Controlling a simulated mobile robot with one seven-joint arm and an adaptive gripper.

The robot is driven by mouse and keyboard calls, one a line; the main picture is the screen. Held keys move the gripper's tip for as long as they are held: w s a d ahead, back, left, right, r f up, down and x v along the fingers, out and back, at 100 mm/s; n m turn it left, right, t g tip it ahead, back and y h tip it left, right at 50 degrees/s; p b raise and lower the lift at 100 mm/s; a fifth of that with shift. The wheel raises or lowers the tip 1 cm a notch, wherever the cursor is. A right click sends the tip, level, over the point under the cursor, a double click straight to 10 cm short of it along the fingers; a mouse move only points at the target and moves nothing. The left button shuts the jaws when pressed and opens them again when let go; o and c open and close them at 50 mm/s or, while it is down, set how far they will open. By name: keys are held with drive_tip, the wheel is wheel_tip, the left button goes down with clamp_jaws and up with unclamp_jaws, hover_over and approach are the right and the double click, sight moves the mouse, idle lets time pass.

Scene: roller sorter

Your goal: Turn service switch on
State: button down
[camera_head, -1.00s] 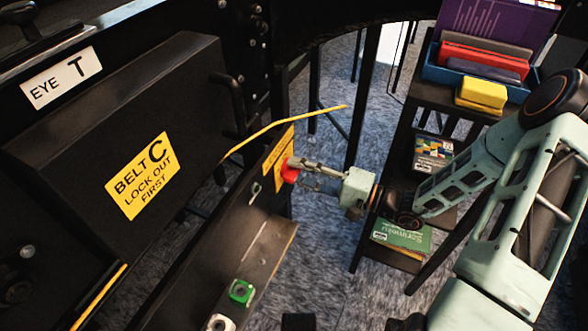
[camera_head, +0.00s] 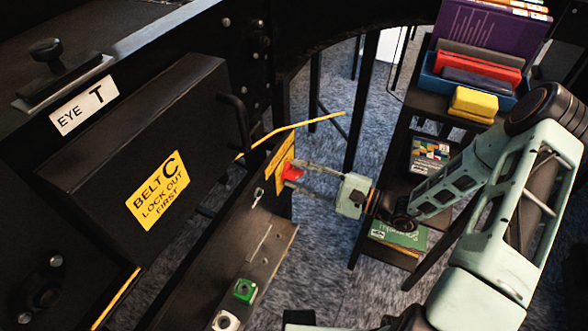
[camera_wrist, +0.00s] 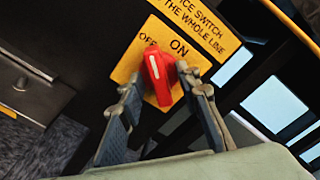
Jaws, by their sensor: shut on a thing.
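The service switch is a red knob (camera_wrist: 160,76) with a white pointer line, on a yellow plate (camera_wrist: 133,62) marked OFF and ON. In the wrist view the pointer's upper end lies between the two words, nearer OFF. In the head view the red knob (camera_head: 291,173) sits at the end of the black panel. My gripper (camera_head: 300,174) reaches it from the right. In the wrist view my gripper (camera_wrist: 166,90) is shut on the knob, one finger on each side.
A green button (camera_head: 243,290) and a white button (camera_head: 225,321) are on the ledge below. A black box with a "BELT C" label (camera_head: 158,190) stands left. A yellow bar (camera_head: 290,133) juts out above the switch. A shelf with bins and books (camera_head: 470,90) stands right, near my arm.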

drive_tip(key=m+p, duration=0.1)
drive_tip(key=m, duration=0.1)
drive_tip(key=m+p, duration=0.1)
drive_tip(key=m, duration=0.1)
drive_tip(key=a+m+p, duration=0.1)
drive_tip(key=shift+w+r+m, duration=0.1)
drive_tip(key=shift+r+m, duration=0.2)
drive_tip(key=shift+m, duration=0.1)
drive_tip(key=m+p, duration=0.2)
drive_tip(key=m, duration=0.4)
drive_tip(key=shift+f, duration=0.1)
drive_tip(key=c, duration=1.9)
unclamp_jaws()
drive_tip(key=shift+a, duration=0.25)
drive_tip(key=shift+d, duration=0.1)
drive_tip(key=shift+v, duration=3.7)
drive_tip(key=shift+f, duration=0.15)
